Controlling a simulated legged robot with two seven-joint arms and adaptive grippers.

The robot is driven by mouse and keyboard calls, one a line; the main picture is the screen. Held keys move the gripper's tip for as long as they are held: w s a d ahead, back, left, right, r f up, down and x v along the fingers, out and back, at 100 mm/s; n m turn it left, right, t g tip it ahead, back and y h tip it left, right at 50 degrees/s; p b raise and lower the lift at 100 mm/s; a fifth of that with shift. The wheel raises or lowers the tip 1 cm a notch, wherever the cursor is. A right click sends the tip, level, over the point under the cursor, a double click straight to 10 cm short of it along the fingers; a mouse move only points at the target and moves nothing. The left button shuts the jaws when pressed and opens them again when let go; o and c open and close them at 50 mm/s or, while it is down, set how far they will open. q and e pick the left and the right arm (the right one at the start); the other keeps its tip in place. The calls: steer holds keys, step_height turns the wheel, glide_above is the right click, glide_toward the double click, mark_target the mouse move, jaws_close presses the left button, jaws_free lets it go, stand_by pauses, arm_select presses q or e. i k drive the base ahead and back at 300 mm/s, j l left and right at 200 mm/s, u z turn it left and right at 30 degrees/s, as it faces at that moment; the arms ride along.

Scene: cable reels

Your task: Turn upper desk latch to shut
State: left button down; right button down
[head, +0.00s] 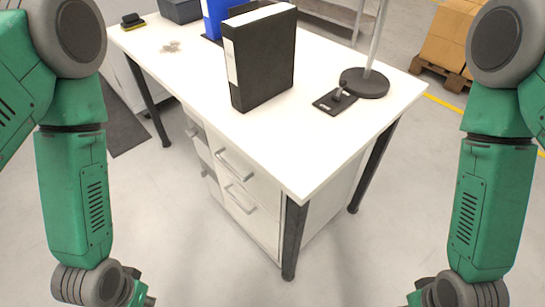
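The white desk (180,62) stands ahead of me with a white top and dark legs. The drawer unit under the desk has an upper drawer handle (235,165) and a lower drawer handle (240,199).
A black binder (262,60) stands upright mid-desk, with a blue binder (216,16) behind it. A lamp's round base (364,83) is just behind the black plate. Cardboard boxes (452,35) sit on a pallet at back right. The floor before the desk is clear.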

mark_target(192, 133)
steer(key=k, duration=0.2)
steer(key=k+u, duration=0.25)
steer(key=u, duration=0.25)
steer(key=k+j+u, duration=0.15)
steer(key=u, duration=0.3)
steer(key=i+u, duration=1)
steer(key=i+l, duration=0.15)
steer(key=i, duration=0.5)
steer(key=i+l, duration=0.1)
steer(key=i, duration=0.55)
steer(key=i+l, duration=0.15)
steer(key=i, duration=2.5)
steer(key=i+z, duration=0.1)
steer(key=z, duration=0.3)
steer(key=i+z, duration=0.15)
steer(key=z, duration=0.3)
steer(key=i+j+z, duration=0.1)
steer(key=z, duration=0.3)
steer(key=i+j+z, duration=0.1)
steer(key=z, duration=3.6)
